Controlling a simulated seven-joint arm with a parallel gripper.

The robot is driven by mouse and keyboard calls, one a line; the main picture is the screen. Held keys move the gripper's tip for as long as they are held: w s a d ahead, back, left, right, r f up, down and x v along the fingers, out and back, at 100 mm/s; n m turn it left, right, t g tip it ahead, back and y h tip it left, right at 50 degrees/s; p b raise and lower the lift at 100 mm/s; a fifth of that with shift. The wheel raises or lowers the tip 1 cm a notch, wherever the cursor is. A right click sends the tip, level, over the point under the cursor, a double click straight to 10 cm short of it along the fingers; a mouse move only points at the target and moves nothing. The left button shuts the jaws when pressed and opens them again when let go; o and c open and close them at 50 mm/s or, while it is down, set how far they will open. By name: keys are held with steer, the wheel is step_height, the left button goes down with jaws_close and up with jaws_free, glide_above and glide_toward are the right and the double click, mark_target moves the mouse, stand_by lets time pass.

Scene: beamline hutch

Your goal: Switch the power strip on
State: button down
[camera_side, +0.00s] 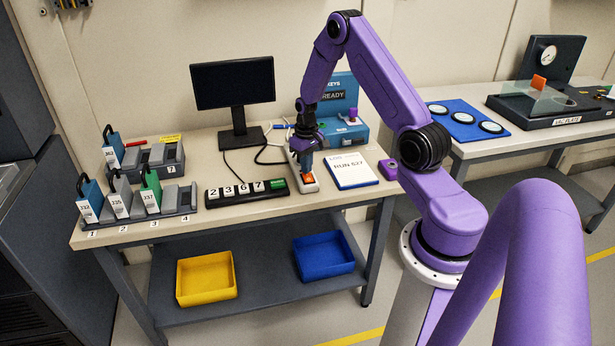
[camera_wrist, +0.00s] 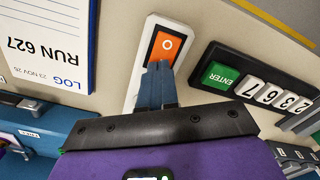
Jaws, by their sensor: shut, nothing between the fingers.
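The power strip (camera_side: 312,188) is a narrow white block on the bench, right of the number keypad. It also shows in the wrist view (camera_wrist: 141,60). Its orange rocker switch (camera_wrist: 168,42) carries a white circle mark at the end away from my gripper; the switch also shows in the side view (camera_side: 308,180). My gripper (camera_side: 306,172) points down over the strip. Its blue fingers are shut and empty. In the wrist view the fingertips (camera_wrist: 156,68) overlap the switch's near end and hide it. I cannot tell whether they touch it.
A keypad (camera_side: 245,190) with number tiles and a green ENTER key stands close left. A RUN 627 log (camera_side: 352,170) lies close right. A blue KEYS box (camera_side: 342,100) and a monitor (camera_side: 233,84) stand behind. Racks with handled blocks (camera_side: 130,205) are at the left.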

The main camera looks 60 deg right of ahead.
steer(key=shift+f, duration=0.4)
steer(key=shift+r, duration=0.1)
stand_by(0.3)
steer(key=shift+r, duration=3.4)
